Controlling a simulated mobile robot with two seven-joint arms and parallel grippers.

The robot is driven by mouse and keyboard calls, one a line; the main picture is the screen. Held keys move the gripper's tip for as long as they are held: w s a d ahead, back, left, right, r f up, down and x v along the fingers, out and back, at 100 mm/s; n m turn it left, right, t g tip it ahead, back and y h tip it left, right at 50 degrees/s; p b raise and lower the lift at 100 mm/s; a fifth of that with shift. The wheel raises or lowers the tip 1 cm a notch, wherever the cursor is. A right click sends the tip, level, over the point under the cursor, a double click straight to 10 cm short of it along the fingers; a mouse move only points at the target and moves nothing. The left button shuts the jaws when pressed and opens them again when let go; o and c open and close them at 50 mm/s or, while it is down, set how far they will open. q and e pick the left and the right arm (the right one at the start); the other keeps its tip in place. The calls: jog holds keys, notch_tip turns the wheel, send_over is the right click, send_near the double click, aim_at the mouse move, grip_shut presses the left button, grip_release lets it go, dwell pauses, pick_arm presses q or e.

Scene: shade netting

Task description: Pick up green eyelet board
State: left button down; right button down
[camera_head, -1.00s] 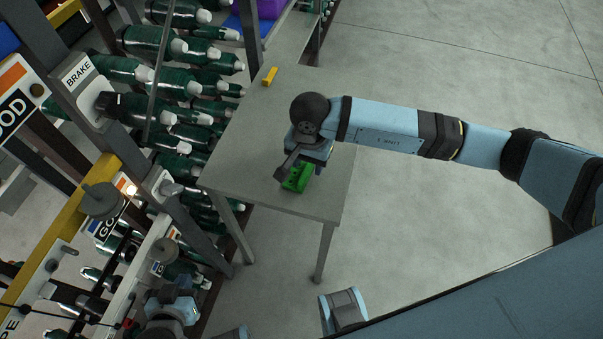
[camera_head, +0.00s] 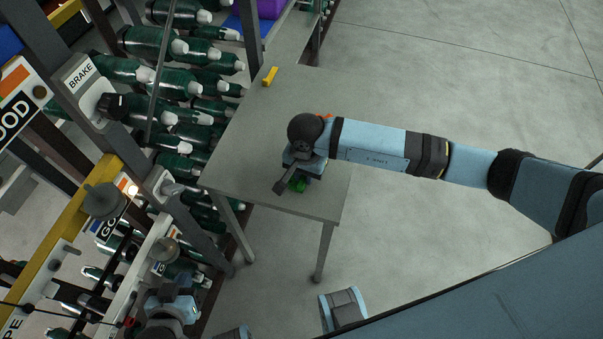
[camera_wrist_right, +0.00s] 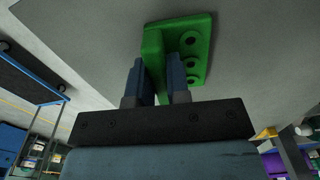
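The green eyelet board (camera_head: 297,186) lies on the grey table near its front edge, mostly hidden under my right gripper (camera_head: 292,181) in the head view. In the right wrist view the board (camera_wrist_right: 196,45) shows a flat plate with several round eyelets and a raised flange. My right gripper's two fingers (camera_wrist_right: 157,80) stand on either side of this flange. A gap shows between the left finger and the flange, so the gripper looks open. My left gripper (camera_head: 170,305) is low at the left, away from the table; its fingers are unclear.
The grey table (camera_head: 240,150) is mostly bare, with a small yellow block (camera_head: 270,76) at its far left corner. A rack of green thread bobbins (camera_head: 165,95) stands close along the table's left side. Open floor (camera_head: 430,220) lies to the right.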

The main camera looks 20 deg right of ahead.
jog(key=shift+r, duration=0.1)
notch_tip(320, 180, up, 20)
jog(key=w+d+n, duration=0.8)
jog(key=w+d, duration=0.2)
jog(key=s+r+p, duration=0.8)
jog(key=s+p, duration=0.2)
jog(key=p, duration=0.2)
jog(key=shift+s+a+r, duration=0.15)
jog(key=shift+s+r, duration=0.15)
jog(key=shift+r, duration=0.1)
jog(key=shift+r, duration=0.1)
jog(key=shift+s, duration=0.15)
